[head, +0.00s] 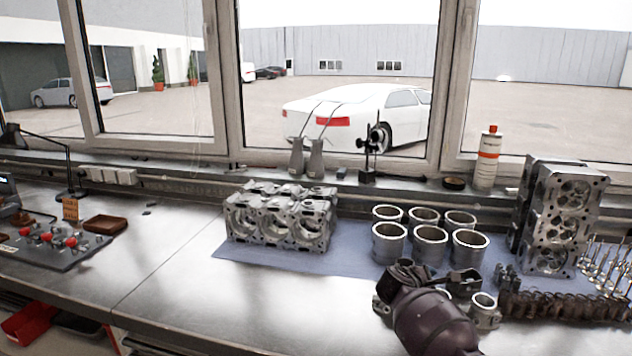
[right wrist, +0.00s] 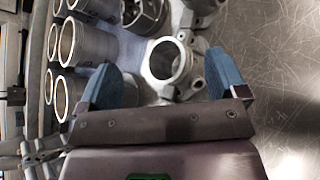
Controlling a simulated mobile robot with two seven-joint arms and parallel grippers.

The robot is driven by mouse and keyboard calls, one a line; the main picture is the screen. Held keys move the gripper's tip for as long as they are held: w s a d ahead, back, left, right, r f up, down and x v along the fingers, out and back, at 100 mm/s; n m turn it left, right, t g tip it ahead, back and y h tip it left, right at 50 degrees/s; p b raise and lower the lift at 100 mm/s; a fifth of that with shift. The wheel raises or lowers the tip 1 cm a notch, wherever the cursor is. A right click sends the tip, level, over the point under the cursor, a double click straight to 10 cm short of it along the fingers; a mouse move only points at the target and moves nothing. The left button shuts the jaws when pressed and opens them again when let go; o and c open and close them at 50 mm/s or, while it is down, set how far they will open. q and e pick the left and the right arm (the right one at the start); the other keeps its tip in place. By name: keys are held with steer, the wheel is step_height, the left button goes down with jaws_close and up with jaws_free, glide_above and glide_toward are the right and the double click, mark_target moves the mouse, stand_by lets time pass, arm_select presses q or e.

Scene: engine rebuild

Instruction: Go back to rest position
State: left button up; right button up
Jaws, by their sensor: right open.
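My right gripper (right wrist: 160,64) is open in the right wrist view, with its two blue fingers apart. A silver metal part with a round opening (right wrist: 152,73) shows beyond and between the fingers; I cannot tell whether they touch it. In the head view my dark purple right arm reaches in over the front of the bench, right of centre, and its fingers are hard to make out. My left gripper is not in view.
Several cylinder liners (head: 429,244) stand on a blue mat (head: 262,255), close to my right arm. An engine block (head: 281,216) stands left of them, a cylinder head (head: 562,215) to the right. Springs (head: 565,307) and valves lie at the right. The bench's front left-centre (head: 190,290) is clear.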

steer(key=w+a+r+m+t+y, duration=0.2)
steer(key=a+r+m+t+y, duration=0.15)
steer(key=a+t+y, duration=0.45)
steer(key=s+a+f+m+y, duration=0.4)
steer(key=s+m, duration=0.2)
steer(key=s, duration=0.3)
steer(key=s+d+f+m, duration=0.2)
steer(key=s+f, duration=0.3)
steer(key=s, duration=0.6)
steer(key=s+d+f+m+g, duration=0.1)
steer(key=s+d+f, duration=0.3)
steer(key=s, duration=0.8)
steer(key=s+d+f+m+g+h+b, duration=0.1)
steer(key=s+d+f+m, duration=0.2)
steer(key=s, duration=0.9)
step_height(320, 180, down, 4)
steer(key=shift+d+r, duration=0.1)
steer(key=shift+d, duration=0.2)
steer(key=shift+m, duration=0.25)
